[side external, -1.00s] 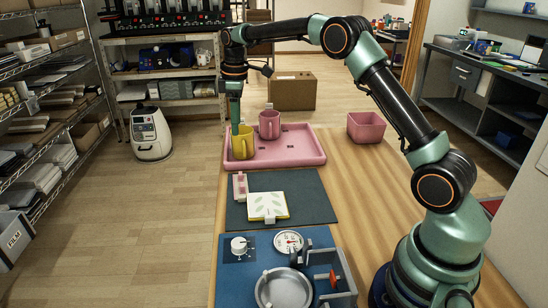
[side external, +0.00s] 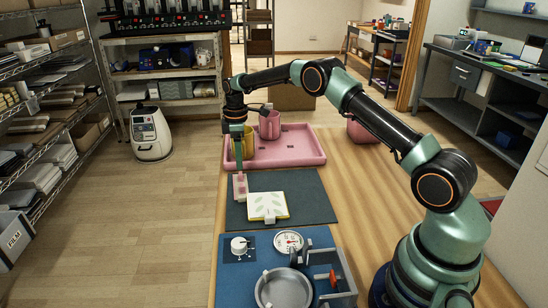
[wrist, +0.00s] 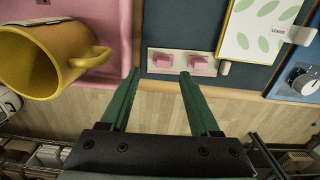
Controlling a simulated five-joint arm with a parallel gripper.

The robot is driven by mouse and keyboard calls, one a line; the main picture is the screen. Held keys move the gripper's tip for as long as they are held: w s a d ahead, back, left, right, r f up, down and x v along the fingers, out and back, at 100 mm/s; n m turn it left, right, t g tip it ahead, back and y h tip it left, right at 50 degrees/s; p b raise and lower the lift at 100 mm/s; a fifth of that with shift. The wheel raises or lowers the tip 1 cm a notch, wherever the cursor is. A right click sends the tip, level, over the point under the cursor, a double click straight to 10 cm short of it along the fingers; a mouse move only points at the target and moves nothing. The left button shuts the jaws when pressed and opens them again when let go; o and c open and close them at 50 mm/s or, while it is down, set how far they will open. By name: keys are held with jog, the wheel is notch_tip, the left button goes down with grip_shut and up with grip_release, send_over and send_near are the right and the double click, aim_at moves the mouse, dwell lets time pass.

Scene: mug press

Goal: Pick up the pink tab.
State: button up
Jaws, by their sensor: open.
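Two small pink tabs show side by side on a pale strip in the wrist view, a left tab (wrist: 163,61) and a right tab (wrist: 199,63). In the side view the strip and tabs (side external: 240,187) lie at the left edge of the dark mat, and the tabs cannot be told apart. My gripper (wrist: 159,74) is open and empty, its green fingers pointing at the strip. The left tab shows between the fingertips; the right tab lies just past the right fingertip. In the side view my gripper (side external: 240,170) hangs just above the strip.
A yellow mug (wrist: 55,58) stands close to the left. It and a pink mug (side external: 270,124) are on the pink tray (side external: 300,150). A leaf-patterned card (side external: 267,206) lies right of the strip. A blue board (side external: 232,275) with dials and a metal dish is nearer.

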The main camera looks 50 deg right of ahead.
aim_at(241, 173)
jog(key=f, duration=0.4)
jog(key=shift+s+a+f, duration=0.1)
jog(key=shift+s+f, duration=0.15)
jog(key=shift+f, duration=0.15)
grip_shut()
